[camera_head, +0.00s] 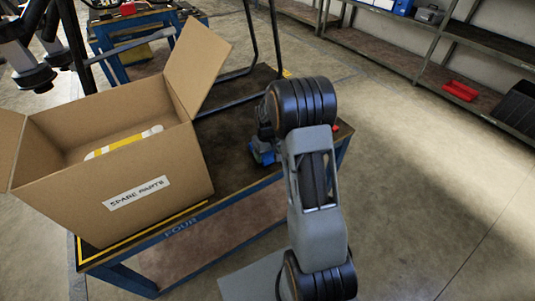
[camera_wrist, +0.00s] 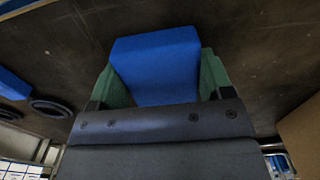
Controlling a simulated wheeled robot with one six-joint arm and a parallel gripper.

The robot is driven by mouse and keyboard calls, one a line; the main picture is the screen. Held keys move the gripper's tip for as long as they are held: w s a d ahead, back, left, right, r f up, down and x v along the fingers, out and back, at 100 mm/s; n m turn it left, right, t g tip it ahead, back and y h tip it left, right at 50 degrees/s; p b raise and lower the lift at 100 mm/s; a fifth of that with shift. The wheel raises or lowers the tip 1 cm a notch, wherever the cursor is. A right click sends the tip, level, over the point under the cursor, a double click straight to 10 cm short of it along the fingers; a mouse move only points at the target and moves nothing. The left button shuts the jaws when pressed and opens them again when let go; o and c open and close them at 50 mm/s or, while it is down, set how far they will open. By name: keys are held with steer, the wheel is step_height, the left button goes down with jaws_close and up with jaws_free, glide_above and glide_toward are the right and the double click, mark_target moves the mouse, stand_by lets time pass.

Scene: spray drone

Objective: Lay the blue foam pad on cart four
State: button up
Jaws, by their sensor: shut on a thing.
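The blue foam pad (camera_wrist: 155,62) fills the space between the green fingers of my gripper (camera_wrist: 159,78) in the wrist view. The fingers are shut on it. Behind it is the dark top of a cart; I cannot tell whether the pad touches that top. In the head view, cart four (camera_head: 240,125) has a dark top, a blue frame and the word FOUR on its front edge. My arm reaches over its right part and mostly hides the gripper. A bit of blue shows beside my arm there, too small to identify surely.
An open cardboard box (camera_head: 120,185) marked SPARE PARTS covers the cart's left part, with a yellow and white thing (camera_head: 124,143) inside. A black rail rises behind it. Another blue cart (camera_head: 135,38) stands farther back. Shelves with a red bin (camera_head: 460,90) line the right wall. The floor at right is clear.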

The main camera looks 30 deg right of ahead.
steer(key=shift+f, duration=0.1)
steer(key=o, duration=0.4)
steer(key=shift+f, duration=0.1)
steer(key=o, duration=0.5)
step_height(320, 180, up, 12)
steer(key=p, duration=0.2)
steer(key=s+a+r+t, duration=0.1)
steer(key=s+a+r, duration=0.1)
steer(key=s, duration=0.4)
steer(key=s+a+r+m+t, duration=0.1)
steer(key=s+a+r, duration=0.2)
steer(key=s+a, duration=0.2)
steer(key=s+a+r+t, duration=0.1)
steer(key=s+a+r, duration=0.1)
steer(key=s, duration=0.7)
steer(key=shift+a+r, duration=0.3)
steer(key=shift+a, duration=0.35)
